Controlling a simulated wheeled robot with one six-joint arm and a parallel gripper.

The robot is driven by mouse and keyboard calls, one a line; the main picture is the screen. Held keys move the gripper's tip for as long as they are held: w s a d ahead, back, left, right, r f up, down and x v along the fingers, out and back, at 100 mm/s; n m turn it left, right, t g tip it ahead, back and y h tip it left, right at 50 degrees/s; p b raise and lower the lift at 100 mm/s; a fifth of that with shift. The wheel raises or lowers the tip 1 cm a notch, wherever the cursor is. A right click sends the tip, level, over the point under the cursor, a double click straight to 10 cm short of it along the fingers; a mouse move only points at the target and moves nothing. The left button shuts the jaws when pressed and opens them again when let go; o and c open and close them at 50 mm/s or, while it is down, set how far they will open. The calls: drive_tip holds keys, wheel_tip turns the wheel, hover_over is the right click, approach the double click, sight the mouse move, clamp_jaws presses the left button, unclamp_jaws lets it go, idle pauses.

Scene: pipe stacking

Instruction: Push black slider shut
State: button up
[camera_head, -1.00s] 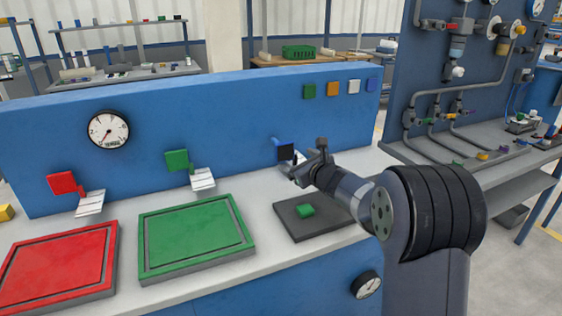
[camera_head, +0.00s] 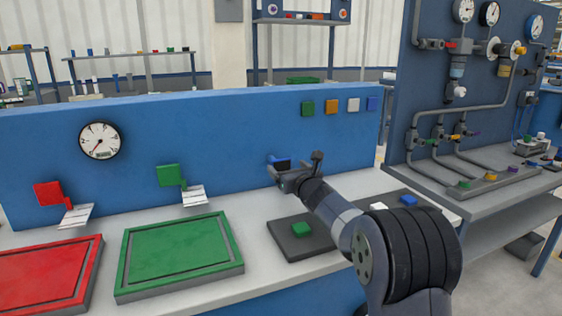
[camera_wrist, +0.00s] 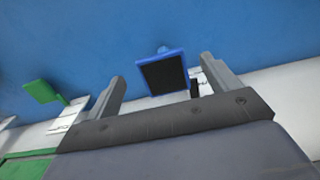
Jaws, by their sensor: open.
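The black slider (camera_wrist: 163,76) shows in the wrist view as a black square face with a blue edge, against the blue panel. In the head view the slider (camera_head: 283,163) is partly hidden behind my gripper (camera_head: 293,176). In the wrist view my gripper (camera_wrist: 162,68) is open, with one finger on each side of the slider's face. Nothing is held between the fingers. I cannot tell whether the gripper touches the slider.
A red slider (camera_head: 48,193) and a green slider (camera_head: 169,175) are on the same panel to the left. Green tray (camera_head: 181,290) and red tray (camera_head: 45,313) lie on the bench. A green block (camera_head: 300,229) sits on a dark pad (camera_head: 318,243).

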sight(282, 162)
drive_tip(key=shift+p+x, duration=0.75)
drive_tip(key=shift+x, duration=2.25)
drive_tip(key=shift+c, duration=0.4)
drive_tip(key=c, duration=1.3)
drive_tip(key=shift+w+a+r+p, duration=0.15)
drive_tip(key=shift+w+a+p, duration=0.05)
drive_tip(key=shift+w+p, duration=0.25)
drive_tip(key=shift+p+x, duration=0.8)
drive_tip(key=shift+x, duration=0.15)
drive_tip(key=shift+w+a+p, duration=0.2)
drive_tip(key=shift+w+p, duration=0.1)
drive_tip(key=shift+w, duration=0.3)
